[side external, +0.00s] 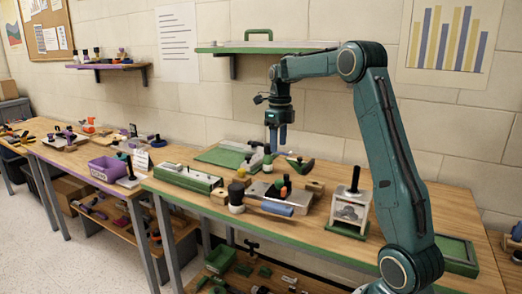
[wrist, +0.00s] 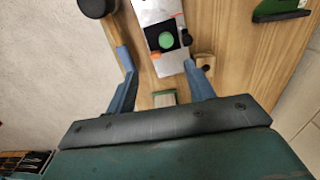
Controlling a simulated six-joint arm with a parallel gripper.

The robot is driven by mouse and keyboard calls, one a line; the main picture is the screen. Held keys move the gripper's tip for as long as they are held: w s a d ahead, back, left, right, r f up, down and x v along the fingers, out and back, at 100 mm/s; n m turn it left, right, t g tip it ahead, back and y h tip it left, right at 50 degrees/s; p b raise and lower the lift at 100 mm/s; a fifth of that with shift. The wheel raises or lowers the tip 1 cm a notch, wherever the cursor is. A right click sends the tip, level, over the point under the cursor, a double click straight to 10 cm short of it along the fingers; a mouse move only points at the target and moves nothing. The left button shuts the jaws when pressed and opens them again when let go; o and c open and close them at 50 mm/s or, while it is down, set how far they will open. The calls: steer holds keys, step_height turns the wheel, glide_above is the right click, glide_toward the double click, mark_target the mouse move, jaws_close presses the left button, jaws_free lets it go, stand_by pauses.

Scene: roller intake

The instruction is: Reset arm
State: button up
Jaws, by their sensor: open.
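My gripper (side external: 276,146) hangs from my teal arm above the green-edged wooden bench, pointing down. Its two blue fingers are apart with nothing between them in the side view. In the wrist view the blue fingers of my gripper (wrist: 156,58) are spread wide. Beyond and below them lies a grey metal plate (wrist: 150,12) with a black square and a green round part (wrist: 166,40). The fingers appear clear of the plate, though its exact distance is hard to tell.
On the bench are a blue roller (side external: 277,208), a dark-knobbed part (side external: 236,195), a green-and-grey box (side external: 187,178), an upright stand (side external: 350,207) and a green tray (side external: 457,252). A wall shelf (side external: 265,47) runs behind my arm. Another cluttered bench stands at left.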

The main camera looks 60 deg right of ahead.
steer(key=s+a+r+n+t, duration=0.1)
steer(key=s+a+r+n, duration=0.15)
steer(key=a+n, duration=0.35)
steer(key=s+a+r+n+t+h, duration=0.1)
steer(key=s+a+r+n, duration=0.15)
steer(key=a+n, duration=0.3)
steer(key=s+a+r+n+t, duration=0.1)
steer(key=s+a+r+n, duration=0.15)
steer(key=a+n, duration=0.4)
steer(key=s+a+f+n+t, duration=0.1)
steer(key=s+a+f+n, duration=0.2)
steer(key=s+a+n, duration=0.2)
steer(key=s+a+f+n+t+y, duration=0.1)
steer(key=s+a+f+n, duration=0.2)
steer(key=s+a+n, duration=0.3)
steer(key=s+n, duration=0.3)
steer(key=n, duration=0.3)
steer(key=shift+s+a+n+t, duration=0.15)
steer(key=shift+n+t, duration=0.15)
